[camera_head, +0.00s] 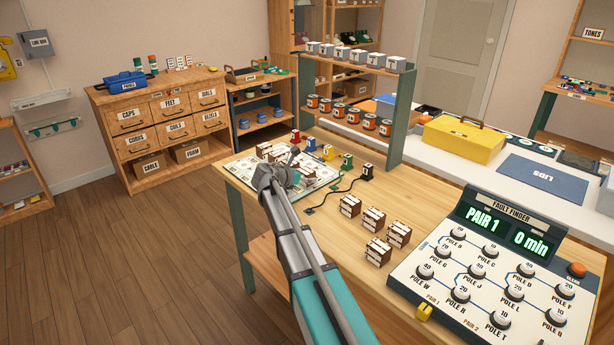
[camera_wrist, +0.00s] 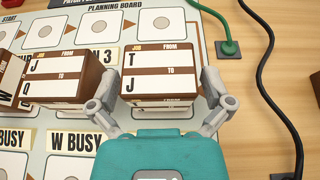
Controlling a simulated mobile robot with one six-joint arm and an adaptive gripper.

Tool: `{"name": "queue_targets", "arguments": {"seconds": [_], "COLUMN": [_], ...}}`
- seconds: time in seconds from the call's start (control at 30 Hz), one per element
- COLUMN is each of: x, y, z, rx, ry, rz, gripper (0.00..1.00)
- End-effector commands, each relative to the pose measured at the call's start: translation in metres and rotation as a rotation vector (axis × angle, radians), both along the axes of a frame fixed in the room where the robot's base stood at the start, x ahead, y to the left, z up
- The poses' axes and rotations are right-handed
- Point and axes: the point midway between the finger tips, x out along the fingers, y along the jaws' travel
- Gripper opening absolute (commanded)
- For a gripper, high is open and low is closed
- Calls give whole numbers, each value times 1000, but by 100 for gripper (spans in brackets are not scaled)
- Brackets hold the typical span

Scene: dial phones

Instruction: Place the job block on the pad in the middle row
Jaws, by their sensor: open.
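A brown-and-white job block (camera_wrist: 160,72) reading T to J is between the two fingers of my gripper (camera_wrist: 160,92) in the wrist view. The fingers are open, one on each side of it. I cannot tell whether it rests fully on the planning board (camera_wrist: 118,10). It sits below the top row of round-dotted pads (camera_wrist: 160,22) and above the "W BUSY" label. A second block (camera_wrist: 62,77), reading J to Q, stands just left. In the head view my gripper (camera_head: 283,176) is over the planning board (camera_head: 318,170), hiding part of it.
Several blocks (camera_head: 373,219) stand on the bench right of my arm. Coloured plugs (camera_head: 328,153) with green and black cords lie beyond and right of the board. A fault finder console (camera_head: 490,280) reads PAIR 1, 0 min. A shelf (camera_head: 348,95) of small jars rises behind.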

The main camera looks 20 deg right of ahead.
Motion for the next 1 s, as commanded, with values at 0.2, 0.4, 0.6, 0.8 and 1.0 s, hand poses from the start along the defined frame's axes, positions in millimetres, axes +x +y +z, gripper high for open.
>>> {"name": "queue_targets", "arguments": {"seconds": [0.2, 0.4, 0.6, 0.8, 1.0], "x": [-3, -13, -25, -36, -42], "y": [6, 28, 56, 82, 98], "z": [7, 18, 31, 42, 48], "rx": [0, 0, -1, -1, 0], "ry": [0, -1, 0, -1, 0], "rz": [1, 2, 2, 2, 1], "gripper": [100, 100, 100, 100, 100]}}
